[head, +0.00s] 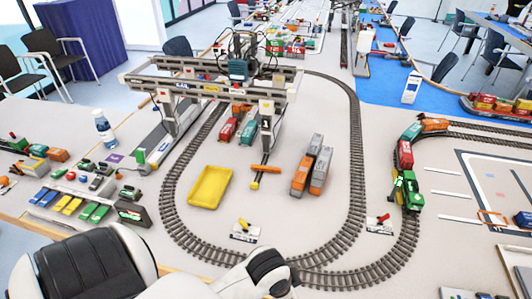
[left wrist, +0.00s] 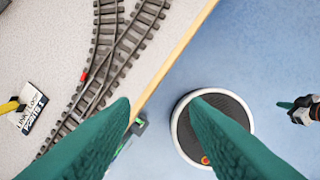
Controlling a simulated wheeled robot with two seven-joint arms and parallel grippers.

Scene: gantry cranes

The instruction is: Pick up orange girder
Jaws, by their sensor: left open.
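An orange bar-like piece (head: 490,217), which looks like the girder, lies on the table at the far right of the head view, beside the white-lined grey area. It is small there, and I cannot make out its full shape. It does not show in the left wrist view. My left gripper (left wrist: 160,103) is open and empty, with its two teal fingers apart above the table edge and the floor. In the head view its fingers are not visible. A white and black part with a teal tip, apparently my right gripper (left wrist: 296,106), shows at the right edge of the wrist view.
An oval track (head: 352,190) fills the table middle, with a gantry crane (head: 215,80) over it. A yellow tray (head: 210,187) and orange and grey wagons (head: 312,170) stand inside the loop. A green locomotive (head: 411,192) stands on the right track. A bottle (head: 104,128) stands left.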

